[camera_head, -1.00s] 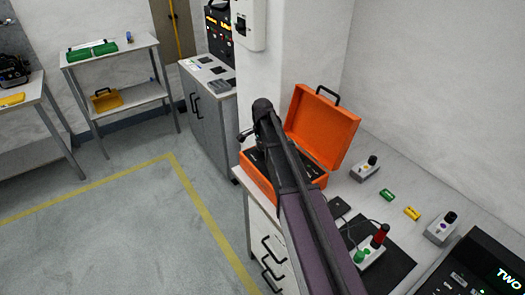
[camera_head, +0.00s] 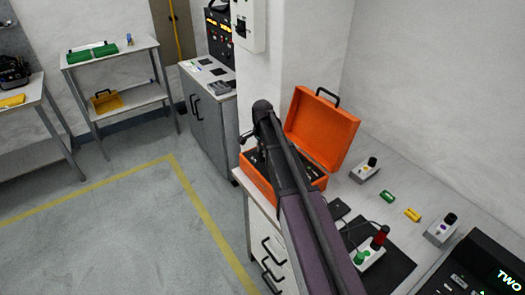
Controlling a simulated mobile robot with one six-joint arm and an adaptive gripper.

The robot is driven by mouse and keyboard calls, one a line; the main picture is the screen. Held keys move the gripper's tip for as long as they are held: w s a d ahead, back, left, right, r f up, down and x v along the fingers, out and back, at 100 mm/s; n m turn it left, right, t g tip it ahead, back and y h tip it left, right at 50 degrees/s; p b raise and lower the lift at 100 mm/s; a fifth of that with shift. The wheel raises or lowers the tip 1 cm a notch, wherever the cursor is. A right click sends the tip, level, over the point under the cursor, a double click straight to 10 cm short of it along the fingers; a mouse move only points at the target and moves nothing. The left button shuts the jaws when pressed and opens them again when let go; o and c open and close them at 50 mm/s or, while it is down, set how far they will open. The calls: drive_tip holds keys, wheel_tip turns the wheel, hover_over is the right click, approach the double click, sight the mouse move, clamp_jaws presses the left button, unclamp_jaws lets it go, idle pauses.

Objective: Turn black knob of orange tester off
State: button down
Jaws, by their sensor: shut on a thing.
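The orange tester (camera_head: 322,130) is an open case on the bench top, its lid tilted up at the back. My arm reaches over the case from the front. My gripper (camera_head: 259,157) is down at the left part of the case's dark panel, mostly hidden behind my own arm. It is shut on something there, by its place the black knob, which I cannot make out. The knob's pointing direction is hidden too. A small strip of the dark panel (camera_head: 309,178) shows to the right of my arm.
Right of the case, the bench holds a grey box with a black knob (camera_head: 365,169), a green block (camera_head: 388,196), a yellow block (camera_head: 412,214), another knobbed box (camera_head: 441,229) and a black mat (camera_head: 398,264). A pillar (camera_head: 262,75) rises behind the case.

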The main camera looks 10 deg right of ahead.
drive_tip(key=n, duration=0.9)
drive_tip(key=shift+n, duration=0.4)
drive_tip(key=n, duration=1.2)
drive_tip(key=shift+n, duration=0.3)
drive_tip(key=n, duration=0.4)
drive_tip(key=shift+n, duration=0.3)
drive_tip(key=n, duration=0.4)
drive_tip(key=shift+s+n, duration=0.1)
drive_tip(key=shift+n, duration=2)
